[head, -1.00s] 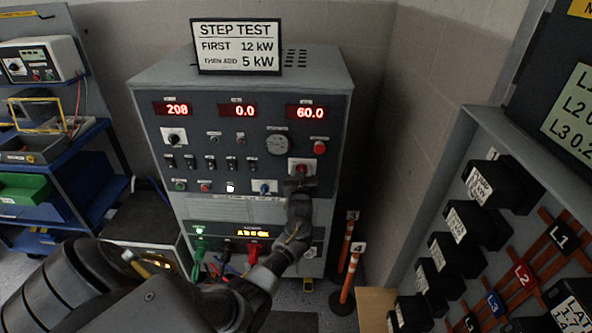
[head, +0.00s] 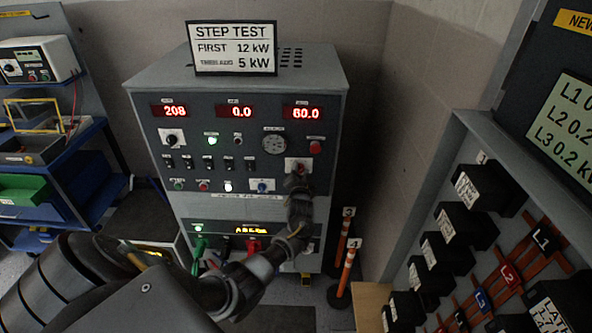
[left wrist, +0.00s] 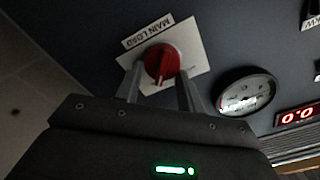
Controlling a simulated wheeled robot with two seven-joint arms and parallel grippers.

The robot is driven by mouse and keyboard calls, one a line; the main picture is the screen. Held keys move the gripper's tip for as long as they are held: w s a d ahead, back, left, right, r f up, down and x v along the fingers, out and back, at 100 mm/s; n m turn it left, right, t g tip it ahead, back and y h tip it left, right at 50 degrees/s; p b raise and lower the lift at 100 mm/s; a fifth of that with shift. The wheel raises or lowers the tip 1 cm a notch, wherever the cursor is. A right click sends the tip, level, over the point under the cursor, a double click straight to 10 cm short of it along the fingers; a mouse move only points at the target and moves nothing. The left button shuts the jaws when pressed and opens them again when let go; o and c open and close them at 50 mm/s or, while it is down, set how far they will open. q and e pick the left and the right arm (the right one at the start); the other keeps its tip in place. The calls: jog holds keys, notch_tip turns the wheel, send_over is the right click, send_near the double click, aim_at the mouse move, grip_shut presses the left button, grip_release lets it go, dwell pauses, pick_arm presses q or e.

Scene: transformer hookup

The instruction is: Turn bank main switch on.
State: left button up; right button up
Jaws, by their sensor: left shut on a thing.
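The load bank cabinet (head: 180,80) stands in the middle of the head view. Its red main switch knob (head: 299,167) sits on a white plate at the right of the panel. In the left wrist view the red knob (left wrist: 161,63) is on a tilted white plate marked MAIN LOAD (left wrist: 187,50). My left gripper (head: 297,180) is at this knob, its fingers on both sides, shut on it. The gripper partly hides the knob in the head view. A green lamp (head: 212,140) glows on the panel. My right gripper is not in view.
A round gauge (head: 274,144) and a red button (head: 315,147) sit close above the knob. A STEP TEST sign (head: 233,47) stands on the cabinet. Orange posts (head: 343,270) stand at its right. A blue cart (head: 95,200) is at left, black load boxes (head: 487,190) at right.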

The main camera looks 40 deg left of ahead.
pick_arm(q)
jog(key=shift+s+a+f+m, duration=0.15)
jog(key=shift+a+m, duration=0.05)
jog(key=shift+m, duration=0.2)
dwell(0.3)
jog(key=o, duration=1)
jog(key=shift+a, duration=0.1)
jog(key=shift+c, duration=0.2)
jog(key=shift+d, duration=0.35)
jog(key=v, duration=1)
jog(key=shift+s+b, duration=0.25)
jog(key=shift+b, duration=0.1)
